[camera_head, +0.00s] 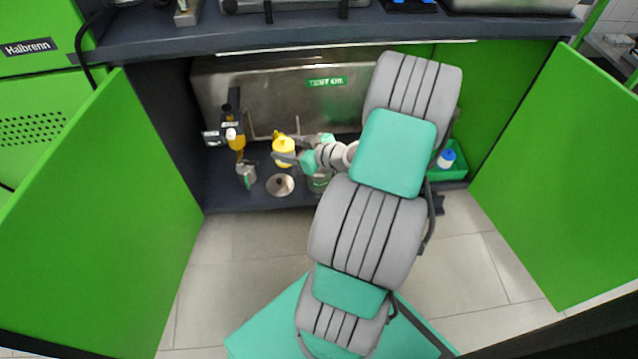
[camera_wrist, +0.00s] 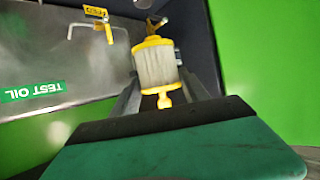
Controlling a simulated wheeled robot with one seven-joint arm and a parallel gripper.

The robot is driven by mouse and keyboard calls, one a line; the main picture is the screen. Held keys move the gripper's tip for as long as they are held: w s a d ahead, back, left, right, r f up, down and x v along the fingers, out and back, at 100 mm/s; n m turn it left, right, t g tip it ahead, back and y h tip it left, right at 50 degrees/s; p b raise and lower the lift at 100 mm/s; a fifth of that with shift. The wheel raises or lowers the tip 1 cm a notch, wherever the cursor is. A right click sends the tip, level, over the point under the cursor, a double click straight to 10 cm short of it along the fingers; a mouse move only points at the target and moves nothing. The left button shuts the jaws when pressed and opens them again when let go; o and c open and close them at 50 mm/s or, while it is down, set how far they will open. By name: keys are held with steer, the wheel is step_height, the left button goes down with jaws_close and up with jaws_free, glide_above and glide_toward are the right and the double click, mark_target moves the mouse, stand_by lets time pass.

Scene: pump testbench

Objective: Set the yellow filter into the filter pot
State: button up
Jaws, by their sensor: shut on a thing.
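The yellow filter (camera_head: 283,146) is between the fingers of my gripper (camera_head: 284,158), inside the open cabinet. In the wrist view the filter (camera_wrist: 157,66) has a pale pleated body, yellow end caps and a yellow stem towards the palm. The fingers of my gripper (camera_wrist: 160,98) are shut on it, one at each side. Below it in the head view, a round silver piece (camera_head: 280,185) with a dark centre is on the cabinet floor. A small grey metal cup (camera_head: 246,175) stands to its left. I cannot tell which of these is the filter pot.
A steel tank (camera_head: 230,80) labelled TEST OIL fills the cabinet's back. A dark bracket with an amber part (camera_head: 236,139) stands left. A green-labelled can (camera_head: 319,183) is beneath my wrist. A green bin (camera_head: 452,172) holds a blue-capped white bottle (camera_head: 446,158). Green doors flank the opening.

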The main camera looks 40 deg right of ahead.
steer(key=s+d+f+m+h, duration=0.2)
steer(key=s+d+f+h, duration=0.1)
steer(key=s+d+f, duration=0.8)
steer(key=w+d+f+b, duration=0.2)
steer(key=w+f+b, duration=0.2)
steer(key=w+f, duration=0.2)
steer(key=w+d+f+b, duration=0.2)
steer(key=w+f+b, duration=0.3)
steer(key=w, duration=0.3)
steer(key=shift+w+d+f+t, duration=0.25)
steer(key=shift+w+f+t, duration=0.05)
steer(key=shift+f+t, duration=0.1)
steer(key=shift+f, duration=0.5)
steer(key=shift+f, duration=0.1)
